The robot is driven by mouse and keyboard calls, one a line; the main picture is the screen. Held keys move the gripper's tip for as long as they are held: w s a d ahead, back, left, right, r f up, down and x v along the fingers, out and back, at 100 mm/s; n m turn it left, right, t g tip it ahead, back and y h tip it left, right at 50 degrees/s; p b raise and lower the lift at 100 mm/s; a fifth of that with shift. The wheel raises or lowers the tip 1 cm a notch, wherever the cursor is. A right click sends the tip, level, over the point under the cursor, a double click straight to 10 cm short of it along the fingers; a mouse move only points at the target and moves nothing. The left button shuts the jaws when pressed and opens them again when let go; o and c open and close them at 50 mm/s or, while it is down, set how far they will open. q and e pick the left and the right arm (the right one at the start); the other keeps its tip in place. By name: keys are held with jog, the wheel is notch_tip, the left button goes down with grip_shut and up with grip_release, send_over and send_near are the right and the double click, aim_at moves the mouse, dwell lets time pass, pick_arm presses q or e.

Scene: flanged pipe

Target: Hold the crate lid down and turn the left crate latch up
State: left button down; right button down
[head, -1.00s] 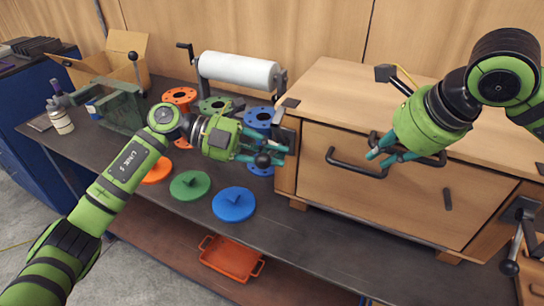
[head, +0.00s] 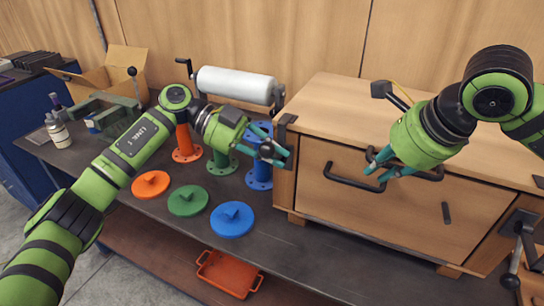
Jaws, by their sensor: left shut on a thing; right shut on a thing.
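The wooden crate (head: 395,213) stands on the bench with its lid (head: 345,105) down. The left crate latch (head: 286,121) is at its left front corner. My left gripper (head: 274,151) is shut around the latch's lever, near its black knob (head: 267,150); the fingers hide part of the lever. My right gripper (head: 377,173) is shut at the black bar handle (head: 350,181) on the crate's front. The fingers and wrist hide part of the bar, so the exact contact is unclear. The right crate latch (head: 519,225) has its lever hanging down.
Orange, green and blue flanged pipes (head: 259,172) stand left of the crate, close to my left gripper. Orange, green and blue discs (head: 232,219) lie in front of them. A white roll (head: 236,84) is behind. An orange tray (head: 227,272) is below.

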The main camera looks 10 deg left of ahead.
pick_arm(q)
jog(key=shift+s+d, duration=0.1)
jog(key=shift+s, duration=0.1)
pick_arm(e)
jog(key=shift+w, duration=0.15)
pick_arm(q)
jog(key=c, duration=1.1)
grip_release()
jog(key=shift+c, duration=0.2)
jog(key=shift+w, duration=0.1)
pick_arm(e)
jog(key=shift+d, duration=0.1)
pick_arm(q)
jog(key=v, duration=1.2)
pick_arm(e)
jog(key=c, duration=1.1)
grip_release()
pick_arm(q)
jog(key=shift+w+f, duration=0.1)
pick_arm(e)
jog(key=shift+f, duration=0.1)
